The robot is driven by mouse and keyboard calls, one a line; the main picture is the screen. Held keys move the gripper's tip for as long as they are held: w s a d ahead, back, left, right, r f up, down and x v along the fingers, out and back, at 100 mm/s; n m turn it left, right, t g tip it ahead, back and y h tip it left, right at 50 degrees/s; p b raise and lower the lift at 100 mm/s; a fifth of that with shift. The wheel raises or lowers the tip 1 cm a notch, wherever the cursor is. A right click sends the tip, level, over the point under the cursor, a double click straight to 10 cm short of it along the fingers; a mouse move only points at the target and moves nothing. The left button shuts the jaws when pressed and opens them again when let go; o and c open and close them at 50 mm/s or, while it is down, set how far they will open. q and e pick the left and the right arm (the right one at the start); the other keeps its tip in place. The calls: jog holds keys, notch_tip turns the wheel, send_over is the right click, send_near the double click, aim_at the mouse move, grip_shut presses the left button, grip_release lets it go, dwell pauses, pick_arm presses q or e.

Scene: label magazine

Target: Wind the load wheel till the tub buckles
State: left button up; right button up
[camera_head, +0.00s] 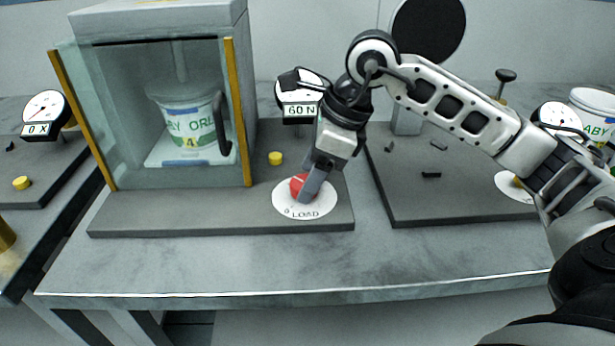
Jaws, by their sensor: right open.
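The red load wheel (297,183) sits on a white round plate marked LOAD (309,210). My right gripper (306,190) is down at the wheel, its jaws open, with a finger in front of the wheel's right side; I cannot tell whether it touches. The white tub (187,117) with green lettering stands upright inside the grey press cabinet (155,28), under a plunger rod. The tub shows no clear buckling. A gauge above the wheel shows a 60 N readout (300,110); its dial is partly hidden by my right arm. My left gripper is not in view.
The cabinet's glass door (78,100) has a dark handle. A yellow button (275,158) is behind the wheel. Other stations stand at left, with a 0 X gauge (42,115), and at right, with another tub (594,115). The bench front (300,270) is clear.

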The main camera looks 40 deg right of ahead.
jog(key=shift+x, duration=0.75)
jog(key=c, duration=1)
jog(key=m+t+b, duration=0.1)
jog(key=m, duration=0.1)
jog(key=shift+a+m+h+b, duration=0.1)
jog(key=shift+m+h+b, duration=0.2)
jog(key=shift+m+b, duration=0.1)
jog(key=shift+m+t+h+b, duration=0.3)
jog(key=shift+m+h+b, duration=0.3)
jog(key=shift+m, duration=1.2)
